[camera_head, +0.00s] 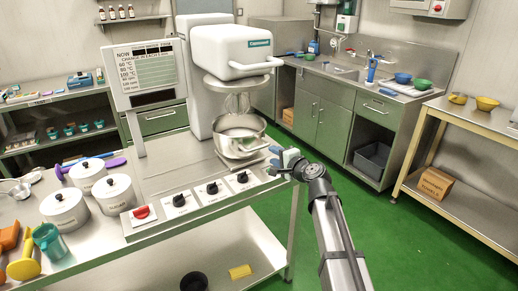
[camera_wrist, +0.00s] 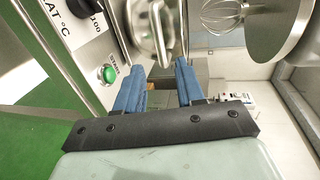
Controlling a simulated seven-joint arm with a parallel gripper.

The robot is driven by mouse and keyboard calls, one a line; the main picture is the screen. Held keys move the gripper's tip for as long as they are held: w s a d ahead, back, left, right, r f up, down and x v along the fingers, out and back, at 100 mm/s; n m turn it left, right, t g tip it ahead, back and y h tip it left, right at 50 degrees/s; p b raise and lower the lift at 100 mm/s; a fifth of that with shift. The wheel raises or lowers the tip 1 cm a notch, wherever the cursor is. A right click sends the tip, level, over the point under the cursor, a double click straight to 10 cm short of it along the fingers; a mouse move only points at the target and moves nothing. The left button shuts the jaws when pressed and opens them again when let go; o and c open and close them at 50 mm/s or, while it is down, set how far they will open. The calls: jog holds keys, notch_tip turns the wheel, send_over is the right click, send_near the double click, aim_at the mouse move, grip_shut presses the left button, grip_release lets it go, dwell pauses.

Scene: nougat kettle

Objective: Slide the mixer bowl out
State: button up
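The mixer bowl (camera_head: 238,146) is a shiny steel bowl under the white mixer head (camera_head: 232,52), at the right end of the steel bench. The wire whisk (camera_head: 238,103) hangs above it, its lower end near or inside the bowl's mouth. A handle (camera_head: 252,152) sticks out on the bowl's right front side. My gripper (camera_head: 275,157) is just right of the bowl, near this handle. In the wrist view its blue fingers (camera_wrist: 158,72) stand apart with nothing held between them. Bright metal of the bowl (camera_wrist: 152,28) shows beyond the fingertips, cut by the picture's top edge.
The green floor (camera_head: 400,235) is open to the right. A sink counter (camera_head: 345,75) stands behind.

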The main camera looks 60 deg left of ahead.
aim_at(260, 148)
jog(key=x, duration=1.1)
jog(key=shift+a, duration=0.1)
grip_shut()
